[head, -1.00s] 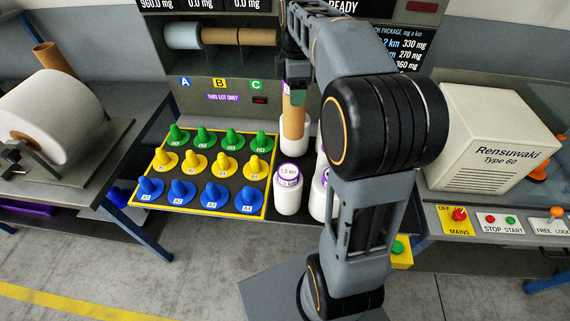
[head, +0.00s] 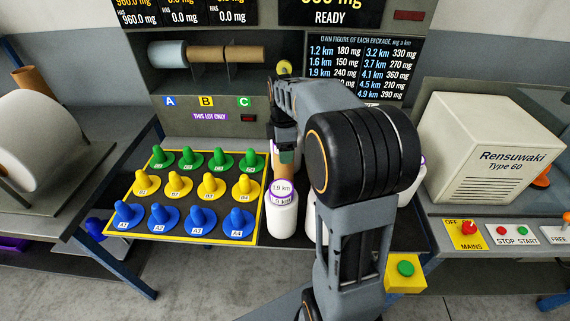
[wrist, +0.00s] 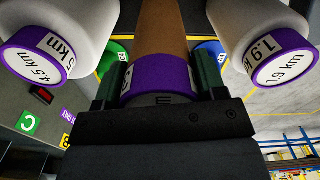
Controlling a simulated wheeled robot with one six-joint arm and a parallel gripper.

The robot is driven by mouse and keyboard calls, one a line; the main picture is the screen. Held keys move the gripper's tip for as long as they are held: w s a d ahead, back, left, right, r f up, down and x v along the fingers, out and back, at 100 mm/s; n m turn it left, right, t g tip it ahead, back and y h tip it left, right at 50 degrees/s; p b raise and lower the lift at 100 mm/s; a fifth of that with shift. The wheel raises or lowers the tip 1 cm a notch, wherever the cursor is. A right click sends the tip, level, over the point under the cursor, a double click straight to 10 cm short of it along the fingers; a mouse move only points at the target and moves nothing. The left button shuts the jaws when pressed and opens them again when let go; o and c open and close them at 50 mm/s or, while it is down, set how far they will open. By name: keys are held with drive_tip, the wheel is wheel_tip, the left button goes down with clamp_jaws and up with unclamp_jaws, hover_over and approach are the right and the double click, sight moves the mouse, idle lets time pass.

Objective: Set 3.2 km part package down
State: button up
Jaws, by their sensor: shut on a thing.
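My gripper (head: 285,140) is shut on a package with a brown tube (head: 282,163) and a purple end band. In the wrist view my gripper (wrist: 158,80) has one dark finger on each side of the held package's purple band (wrist: 160,76). Its label is mostly hidden, so I cannot read the length. In the head view its lower end is hidden behind the white 1.9 km package (head: 281,218). I cannot tell whether it touches the surface under it.
In the wrist view, a package that looks like 4.5 km (wrist: 72,35) stands at left and the 1.9 km package (wrist: 262,30) at right, both close. A yellow-edged board (head: 141,233) of green, yellow and blue pegs lies left. My arm hides packages at right.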

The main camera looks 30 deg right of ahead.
drive_tip(key=shift+f, duration=2.3)
drive_tip(key=o, duration=1.2)
drive_tip(key=shift+s, duration=0.1)
drive_tip(key=shift+o, duration=0.2)
wheel_tip(320, 180, up, 12)
drive_tip(key=shift+r+p, duration=0.15)
drive_tip(key=shift+p, duration=0.2)
